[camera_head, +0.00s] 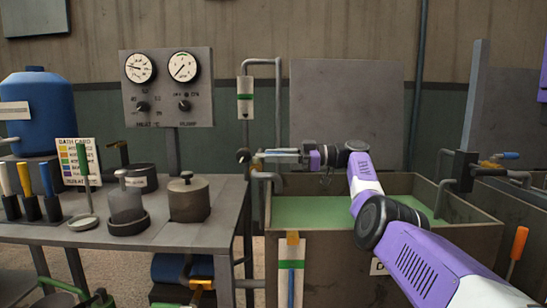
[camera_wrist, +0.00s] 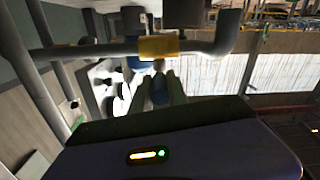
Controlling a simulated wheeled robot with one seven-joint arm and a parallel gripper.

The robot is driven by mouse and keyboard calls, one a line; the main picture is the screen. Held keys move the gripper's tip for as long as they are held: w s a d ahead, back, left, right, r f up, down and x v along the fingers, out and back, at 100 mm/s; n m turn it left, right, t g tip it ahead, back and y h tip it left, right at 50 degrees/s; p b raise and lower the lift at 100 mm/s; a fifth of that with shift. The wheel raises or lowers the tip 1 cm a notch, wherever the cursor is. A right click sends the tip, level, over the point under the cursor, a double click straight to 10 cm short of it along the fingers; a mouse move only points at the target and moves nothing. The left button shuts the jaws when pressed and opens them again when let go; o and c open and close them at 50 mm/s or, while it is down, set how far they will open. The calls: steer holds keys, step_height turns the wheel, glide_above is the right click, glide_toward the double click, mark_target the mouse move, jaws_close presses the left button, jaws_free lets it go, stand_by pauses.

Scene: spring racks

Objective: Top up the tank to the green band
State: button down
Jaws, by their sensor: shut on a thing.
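The tank (camera_head: 390,255) is an open grey box holding pale green liquid (camera_head: 310,211). On its front is a white level strip (camera_head: 283,280) with a green band near the top and a blue column below it. My gripper (camera_head: 272,155) is above the tank's left rear corner, beside the grey fill pipe (camera_head: 277,100). In the wrist view, my gripper (camera_wrist: 158,85) is shut on a blue valve lever (camera_wrist: 159,92), just below a yellow collar (camera_wrist: 160,47) on a grey pipe. The fingers partly hide the lever. The spout outlet is unclear.
A grey bench (camera_head: 190,235) at left carries lidded pots (camera_head: 190,200), coloured-handled tools (camera_head: 27,180) and a bath card (camera_head: 78,163). A panel with two dials (camera_head: 167,87) stands behind it. Another tank with a blue lever (camera_head: 508,155) is at right.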

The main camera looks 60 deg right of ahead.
steer(key=c, duration=1.4)
jaws_free()
steer(key=shift+s+d, duration=0.2)
steer(key=shift+d, duration=0.05)
steer(key=shift+o, duration=0.5)
steer(key=shift+w+a, duration=0.1)
steer(key=v, duration=0.7)
steer(key=shift+s+d+p, duration=0.25)
steer(key=shift+s+p, duration=0.1)
steer(key=shift+p, duration=0.05)
